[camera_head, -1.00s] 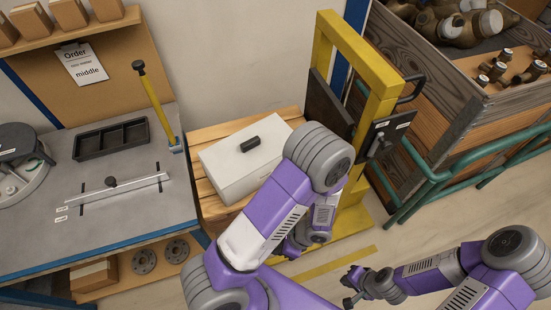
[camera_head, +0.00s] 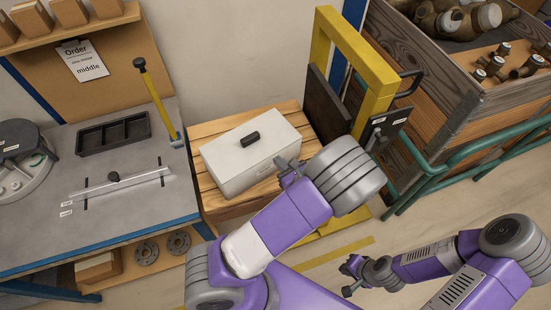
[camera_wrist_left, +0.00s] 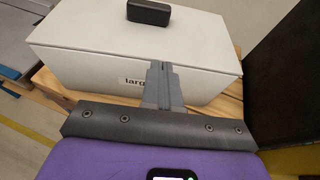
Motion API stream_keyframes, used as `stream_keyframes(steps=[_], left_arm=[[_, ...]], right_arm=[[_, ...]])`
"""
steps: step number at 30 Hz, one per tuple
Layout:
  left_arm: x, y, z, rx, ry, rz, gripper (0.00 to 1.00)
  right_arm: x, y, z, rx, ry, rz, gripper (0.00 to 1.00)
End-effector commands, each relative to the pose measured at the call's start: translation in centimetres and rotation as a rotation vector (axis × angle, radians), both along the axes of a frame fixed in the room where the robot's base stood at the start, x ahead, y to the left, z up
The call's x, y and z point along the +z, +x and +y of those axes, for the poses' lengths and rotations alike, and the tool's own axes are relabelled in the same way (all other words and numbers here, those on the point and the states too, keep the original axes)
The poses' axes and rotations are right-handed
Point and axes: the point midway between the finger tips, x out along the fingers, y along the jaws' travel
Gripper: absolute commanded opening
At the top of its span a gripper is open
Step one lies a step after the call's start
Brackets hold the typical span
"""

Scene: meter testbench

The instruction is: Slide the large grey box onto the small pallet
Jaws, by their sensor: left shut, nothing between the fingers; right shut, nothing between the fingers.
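The large grey box (camera_head: 250,152) is pale, with a black handle (camera_head: 250,139) on its lid. It sits on the small wooden pallet (camera_head: 206,202), between the workbench and the yellow frame. In the left wrist view the box (camera_wrist_left: 100,45) shows a label reading "larg…", partly hidden by my fingers. My left gripper (camera_head: 281,163) is shut and empty at the box's front right side; in the left wrist view its fingertips (camera_wrist_left: 161,68) overlap the box's front face, and I cannot tell whether they touch. My right gripper (camera_head: 346,282) is shut and empty, low over the floor at the right.
A yellow frame (camera_head: 366,105) with a dark panel (camera_head: 330,105) stands right of the pallet. The grey workbench (camera_head: 130,205) borders it on the left, with a black tray (camera_head: 113,134). A wooden crate (camera_head: 430,85) and green rail (camera_head: 440,178) are at the right.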

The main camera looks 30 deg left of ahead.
Motion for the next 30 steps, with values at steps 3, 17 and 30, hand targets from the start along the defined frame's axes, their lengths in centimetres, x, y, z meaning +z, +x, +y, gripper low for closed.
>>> stream_keyframes(steps=[3, 17, 30], left_arm=[[0.0, 0.9, 2.1, 0.003, 0.0, 0.0, 0.0], [-2.0, 1.1, 2.4, -0.001, -0.007, 0.008, 0.0], [-2.0, -0.6, -0.8, -0.002, -0.005, 0.011, 0.0]], right_arm=[[0.1, 0.0, 0.0, 0.0, 0.0, 0.0, 0.0], [-0.6, 0.0, 0.0, 0.0, 0.0, 0.0, 0.0], [-0.1, 0.0, 0.0, 0.0, 0.0, 0.0, 0.0]])
